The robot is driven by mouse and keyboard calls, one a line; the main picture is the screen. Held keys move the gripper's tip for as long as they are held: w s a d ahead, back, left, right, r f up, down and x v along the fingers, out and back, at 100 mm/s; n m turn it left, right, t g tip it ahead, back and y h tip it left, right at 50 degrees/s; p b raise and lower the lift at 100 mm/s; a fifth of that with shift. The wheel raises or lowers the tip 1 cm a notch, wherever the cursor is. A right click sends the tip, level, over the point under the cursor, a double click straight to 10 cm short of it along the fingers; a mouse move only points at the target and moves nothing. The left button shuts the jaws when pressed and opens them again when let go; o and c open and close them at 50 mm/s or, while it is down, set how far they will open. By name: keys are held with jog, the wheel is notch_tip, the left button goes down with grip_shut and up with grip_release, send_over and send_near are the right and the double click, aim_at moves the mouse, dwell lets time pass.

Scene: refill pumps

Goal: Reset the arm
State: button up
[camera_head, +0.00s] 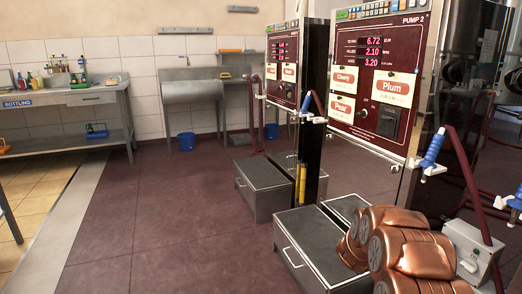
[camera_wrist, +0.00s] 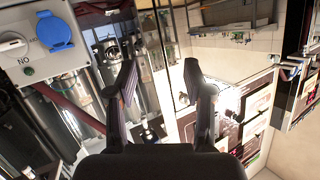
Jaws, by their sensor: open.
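My gripper (camera_wrist: 159,76) shows in the wrist view with its two dark fingers apart and nothing between them. It is in the air, and no object touches the fingertips. In the head view, my copper-coloured arm (camera_head: 405,262) is bunched up at the lower right. My gripper cannot be made out there. The wrist view is steeply tilted, with the pump fronts (camera_wrist: 258,118) lying to the right of the fingers.
Pump 2 (camera_head: 378,72) stands right of centre with another pump (camera_head: 283,73) behind it. Blue-handled nozzles (camera_head: 432,152) hang at their sides. Grey metal boxes (camera_head: 305,252) stand on the floor. A bottling bench (camera_head: 75,97) is at the far left. The red floor at centre left is clear.

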jog(key=s+a+r+n+y+p, duration=0.1)
jog(key=a+r+n+y+p, duration=0.1)
jog(key=a+r+y+p, duration=0.45)
jog(key=s+a+r+n+g+y+p, duration=0.4)
jog(key=s+a+r+p, duration=0.5)
jog(key=s+a+r, duration=0.65)
jog(key=s+r+n+g+p, duration=0.1)
jog(key=s+r+g+p, duration=0.2)
jog(key=s, duration=1)
jog(key=s+r+n+g+p, duration=0.1)
jog(key=s+r+g+p, duration=0.2)
jog(key=s+r+p, duration=0.5)
jog(key=s+a+r+n+g+h+p, duration=0.1)
jog(key=s+r+p, duration=0.4)
jog(key=s, duration=1.4)
notch_tip(320, 180, up, 4)
jog(key=shift+s+f+n+g, duration=0.2)
jog(key=shift+n+g, duration=0.4)
jog(key=shift+g, duration=0.4)
